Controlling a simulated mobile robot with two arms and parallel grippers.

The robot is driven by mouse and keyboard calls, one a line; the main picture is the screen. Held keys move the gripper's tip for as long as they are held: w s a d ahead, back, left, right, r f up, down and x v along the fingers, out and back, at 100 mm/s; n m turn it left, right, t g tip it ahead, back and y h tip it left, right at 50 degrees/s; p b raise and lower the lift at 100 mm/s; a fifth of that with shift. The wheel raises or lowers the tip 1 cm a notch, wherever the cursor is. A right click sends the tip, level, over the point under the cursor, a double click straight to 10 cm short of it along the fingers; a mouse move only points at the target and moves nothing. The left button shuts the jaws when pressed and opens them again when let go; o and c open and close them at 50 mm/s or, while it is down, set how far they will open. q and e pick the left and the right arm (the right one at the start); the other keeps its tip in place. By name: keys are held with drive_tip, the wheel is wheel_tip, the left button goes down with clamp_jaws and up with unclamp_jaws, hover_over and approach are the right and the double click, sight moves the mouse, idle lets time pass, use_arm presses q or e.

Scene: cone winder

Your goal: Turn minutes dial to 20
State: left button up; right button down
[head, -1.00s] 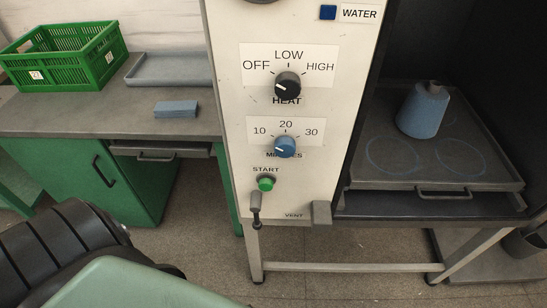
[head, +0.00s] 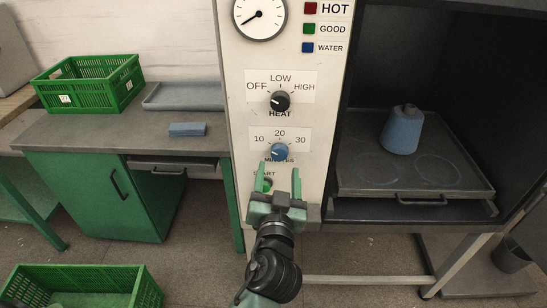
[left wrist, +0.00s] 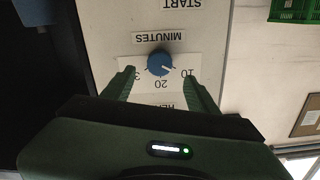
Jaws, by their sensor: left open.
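The blue minutes dial (head: 280,152) sits on the pale front panel below the 10, 20, 30 marks. Its white pointer line points left, towards 10. It also shows in the left wrist view (left wrist: 161,63), upside down, with its pointer towards the 10. My left gripper (head: 279,174) is open and empty, just below and in front of the dial in the head view. In the left wrist view its green fingers (left wrist: 159,78) stand to either side of the dial, apart from it. My right gripper is not in view.
The black heat dial (head: 280,101) is above the minutes dial. The green start button (head: 268,184) is partly hidden by my gripper. To the right, a blue cone (head: 403,130) stands on a dark tray (head: 358,186). A green crate (head: 120,90) is on the left bench.

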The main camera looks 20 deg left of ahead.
sight(280, 155)
use_arm(q)
drive_tip(key=p+x, duration=0.1)
drive_tip(key=x, duration=0.4)
drive_tip(key=shift+w, duration=0.25)
drive_tip(key=shift+w+a+p, duration=0.2)
drive_tip(key=shift+w+p, duration=0.15)
drive_tip(key=shift+w, duration=0.2)
drive_tip(key=shift+f, duration=0.1)
clamp_jaws()
